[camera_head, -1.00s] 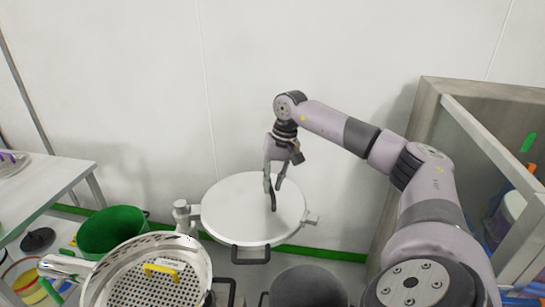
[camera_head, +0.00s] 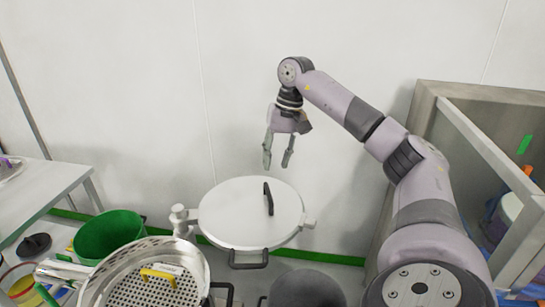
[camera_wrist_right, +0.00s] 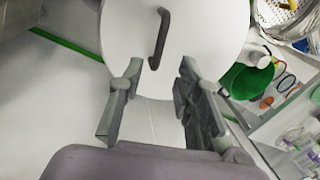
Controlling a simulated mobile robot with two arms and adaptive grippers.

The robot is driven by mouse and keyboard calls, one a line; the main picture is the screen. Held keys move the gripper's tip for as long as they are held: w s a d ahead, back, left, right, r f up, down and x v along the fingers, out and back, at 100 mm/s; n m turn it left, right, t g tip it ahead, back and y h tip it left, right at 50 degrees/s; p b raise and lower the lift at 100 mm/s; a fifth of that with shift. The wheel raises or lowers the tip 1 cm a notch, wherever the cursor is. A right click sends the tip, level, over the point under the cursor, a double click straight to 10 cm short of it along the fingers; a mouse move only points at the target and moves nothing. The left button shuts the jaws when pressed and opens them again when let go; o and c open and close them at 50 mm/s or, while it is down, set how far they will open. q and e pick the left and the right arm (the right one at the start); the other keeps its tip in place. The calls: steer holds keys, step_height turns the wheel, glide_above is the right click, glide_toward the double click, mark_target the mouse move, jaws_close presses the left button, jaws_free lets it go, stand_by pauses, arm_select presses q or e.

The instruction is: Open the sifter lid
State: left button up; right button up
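The sifter lid (camera_head: 240,215) is a round white disc, lying flat and closed on its vessel, with a hinge post (camera_head: 180,218) at its left. A dark bar handle (camera_head: 268,198) stands on its top, right of the middle. My right gripper (camera_head: 278,165) is open and empty, above and behind the lid, apart from the handle. In the right wrist view the handle (camera_wrist_right: 159,38) lies beyond the open fingers, and part of the lid (camera_wrist_right: 125,30) is cut off by the frame. My left gripper is not in view.
A perforated metal sieve basket (camera_head: 150,285) with a yellow handle stands front left of the lid. A green bin (camera_head: 108,234) and a white table (camera_head: 45,190) are at the left. A metal-framed cabinet (camera_head: 480,120) stands at the right. The white wall is close behind.

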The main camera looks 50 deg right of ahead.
steer(key=shift+s+d+r, duration=0.1)
steer(key=shift+d+r, duration=0.05)
steer(key=shift+r, duration=0.6)
steer(key=shift+s+d+r, duration=0.1)
steer(key=shift+r, duration=0.65)
